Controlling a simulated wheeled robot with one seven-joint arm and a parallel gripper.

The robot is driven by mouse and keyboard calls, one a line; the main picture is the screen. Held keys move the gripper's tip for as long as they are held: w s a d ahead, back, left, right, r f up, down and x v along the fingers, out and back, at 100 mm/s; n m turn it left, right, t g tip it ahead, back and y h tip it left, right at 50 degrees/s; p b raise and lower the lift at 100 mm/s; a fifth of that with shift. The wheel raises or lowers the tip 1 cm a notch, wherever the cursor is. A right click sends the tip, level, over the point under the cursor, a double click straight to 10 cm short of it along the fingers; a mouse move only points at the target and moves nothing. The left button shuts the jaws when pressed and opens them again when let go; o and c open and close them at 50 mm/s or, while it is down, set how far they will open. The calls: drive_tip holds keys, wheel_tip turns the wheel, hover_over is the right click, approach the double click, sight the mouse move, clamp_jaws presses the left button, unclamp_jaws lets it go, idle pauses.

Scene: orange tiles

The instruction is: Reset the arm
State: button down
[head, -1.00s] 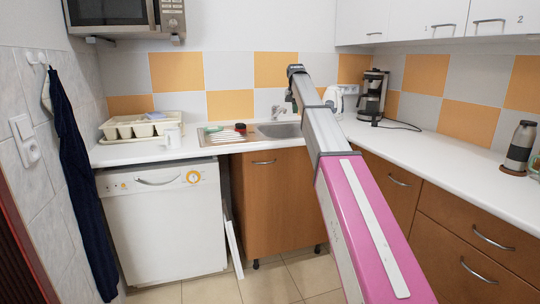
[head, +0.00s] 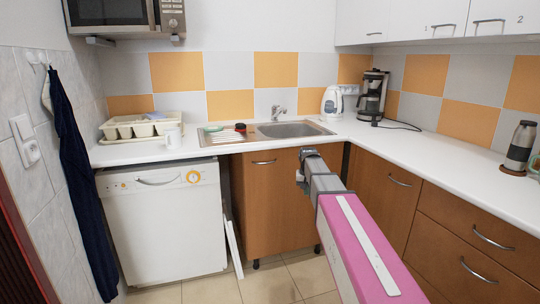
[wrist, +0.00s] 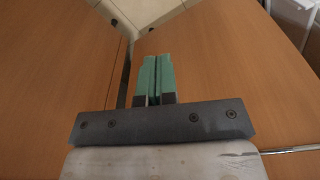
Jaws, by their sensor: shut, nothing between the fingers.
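My arm reaches forward in the head view, its pink and grey links slanting up from the lower right. Its end is in front of the brown cabinet (head: 268,200) below the sink, lower than the counter top. In the wrist view my gripper (wrist: 155,62) is shut, its two green fingers together with nothing between them. Brown cabinet fronts (wrist: 215,70) and a strip of tiled floor (wrist: 135,12) lie beyond the fingers.
A white counter (head: 440,150) runs along the back and right, with a sink (head: 295,130), kettle (head: 332,103) and coffee maker (head: 373,95). A white dishwasher (head: 165,225) stands at left. Drawers (head: 470,240) line the right side. Floor shows below the cabinet.

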drive_tip(key=s+d+f, duration=0.1)
drive_tip(key=s+f, duration=0.5)
drive_tip(key=s, duration=0.3)
drive_tip(key=s+f, duration=0.6)
drive_tip(key=s, duration=0.3)
drive_tip(key=s+d+f+n+g, duration=0.1)
drive_tip(key=s+f, duration=0.4)
drive_tip(key=s, duration=0.4)
drive_tip(key=shift+d+f, duration=0.35)
drive_tip(key=shift+f, duration=0.05)
